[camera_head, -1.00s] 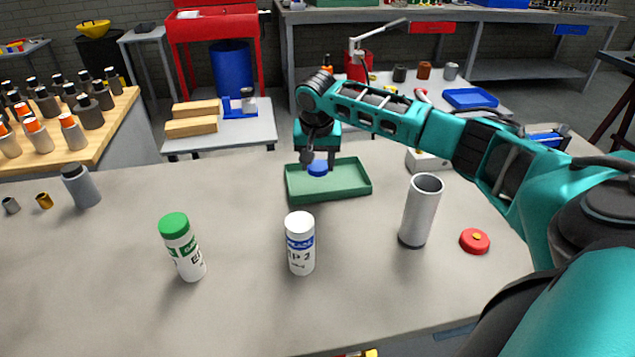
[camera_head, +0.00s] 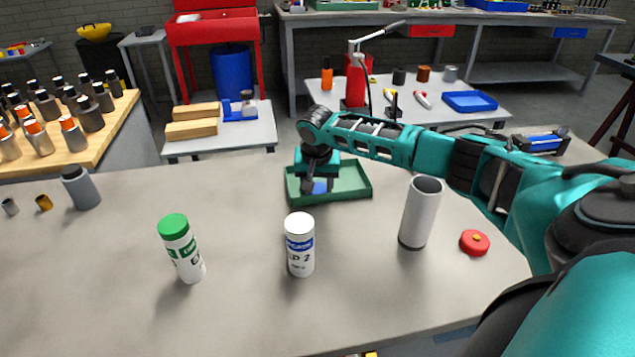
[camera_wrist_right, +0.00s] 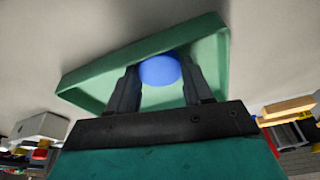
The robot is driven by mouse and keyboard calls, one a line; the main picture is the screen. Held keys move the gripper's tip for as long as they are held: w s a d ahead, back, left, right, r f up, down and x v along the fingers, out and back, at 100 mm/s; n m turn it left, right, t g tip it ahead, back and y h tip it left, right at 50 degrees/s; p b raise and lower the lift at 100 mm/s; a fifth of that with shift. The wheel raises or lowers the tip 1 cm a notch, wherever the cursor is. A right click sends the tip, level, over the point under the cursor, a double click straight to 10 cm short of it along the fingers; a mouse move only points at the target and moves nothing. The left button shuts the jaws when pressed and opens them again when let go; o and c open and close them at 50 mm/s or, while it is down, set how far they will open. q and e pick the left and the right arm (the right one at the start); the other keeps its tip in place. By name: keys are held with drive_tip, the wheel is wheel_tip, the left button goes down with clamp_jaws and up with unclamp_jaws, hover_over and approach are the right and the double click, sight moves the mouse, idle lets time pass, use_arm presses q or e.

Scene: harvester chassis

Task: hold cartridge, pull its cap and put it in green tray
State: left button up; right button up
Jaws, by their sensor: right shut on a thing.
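My right gripper (camera_head: 320,186) is shut on a blue cap (camera_head: 319,187), low over the green tray (camera_head: 353,193). In the right wrist view the blue cap (camera_wrist_right: 160,71) sits between the two fingers, with the green tray (camera_wrist_right: 95,75) behind it. I cannot tell whether the cap touches the tray floor. A white cartridge (camera_head: 300,262) with a blue label band stands upright on the table in front of the tray, its top white. Another white cartridge (camera_head: 187,262) with a green cap stands to its left. My left gripper is not in view.
A grey open cylinder (camera_head: 418,215) and a red round button (camera_head: 474,242) stand right of the tray. A dark grey bottle (camera_head: 80,187) and small metal parts stand at the far left. The table between the tray and the left bottle is clear.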

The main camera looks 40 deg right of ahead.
drive_tip(key=shift+s+a+f, duration=0.1)
drive_tip(key=shift+s+f, duration=0.15)
drive_tip(key=shift+f, duration=0.25)
drive_tip(key=o, duration=1)
drive_tip(key=shift+f, duration=0.15)
drive_tip(key=shift+r, duration=0.2)
drive_tip(key=v, duration=0.8)
drive_tip(key=p+v, duration=0.1)
drive_tip(key=v, duration=0.4)
drive_tip(key=shift+w+r, duration=0.1)
drive_tip(key=shift+w, duration=0.3)
